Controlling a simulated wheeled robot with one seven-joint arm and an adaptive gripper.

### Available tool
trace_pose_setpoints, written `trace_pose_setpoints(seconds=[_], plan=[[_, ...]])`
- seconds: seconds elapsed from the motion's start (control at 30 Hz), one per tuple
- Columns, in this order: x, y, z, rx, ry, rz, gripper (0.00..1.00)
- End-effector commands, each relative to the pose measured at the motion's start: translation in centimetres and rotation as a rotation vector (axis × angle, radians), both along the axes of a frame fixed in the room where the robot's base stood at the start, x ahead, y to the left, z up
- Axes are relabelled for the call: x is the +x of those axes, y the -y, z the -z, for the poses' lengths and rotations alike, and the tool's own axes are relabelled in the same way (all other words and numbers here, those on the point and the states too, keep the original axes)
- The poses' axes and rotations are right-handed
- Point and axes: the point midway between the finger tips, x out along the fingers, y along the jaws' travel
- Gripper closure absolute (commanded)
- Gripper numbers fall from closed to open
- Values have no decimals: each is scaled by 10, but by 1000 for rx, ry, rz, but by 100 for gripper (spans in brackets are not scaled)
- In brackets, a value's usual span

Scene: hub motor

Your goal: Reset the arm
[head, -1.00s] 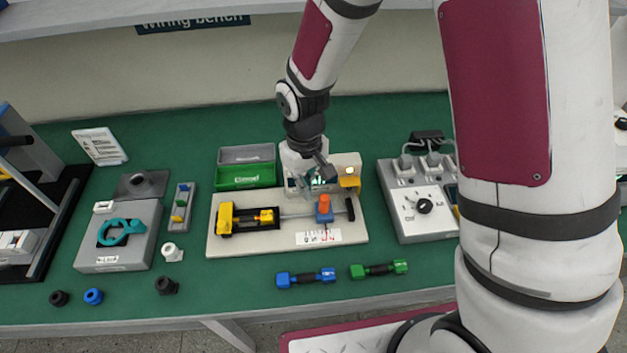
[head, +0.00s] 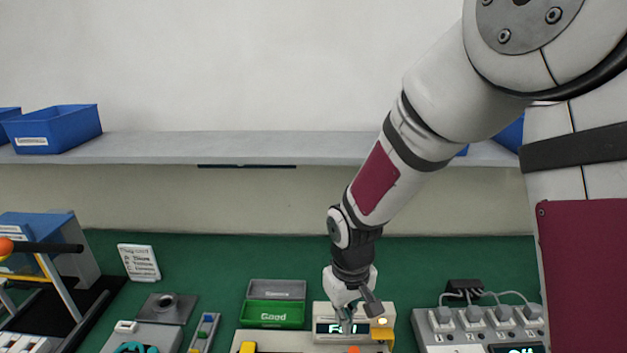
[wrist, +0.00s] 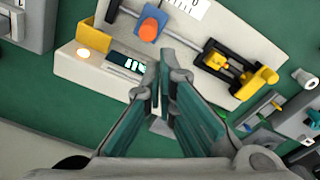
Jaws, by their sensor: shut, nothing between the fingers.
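My gripper (head: 347,326) hangs at the end of my arm, pointing down in front of the white display box (head: 320,311) on the bench. Its fingers also show in the wrist view (wrist: 159,78), together with nothing between them. In the wrist view the display box (wrist: 78,68) lies just beyond the fingertips, with a lit display and a glowing lamp. I cannot tell whether the fingers touch it. The pale fixture plate (wrist: 200,72) carries a blue slider with an orange knob (wrist: 149,27) and a yellow-black clamp (wrist: 262,76).
A green bin (head: 273,314) marked Good stands left of the display box. A grey box with several plugs (head: 470,336) stands to the right. A grey shelf (head: 250,148) with a blue bin (head: 60,130) runs above the bench. Free air lies between shelf and bench.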

Motion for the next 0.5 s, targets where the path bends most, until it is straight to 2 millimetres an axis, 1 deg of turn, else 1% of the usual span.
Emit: trace_pose_setpoints(seconds=[0.03,0.2,0.3,0.37,0.5], plan=[[0,9,-23,1,31,24,100],[-16,38,-85,2,106,101,100],[-30,54,-117,7,147,147,100],[-40,63,-135,10,173,175,100],[-67,82,-171,25,231,239,100]])
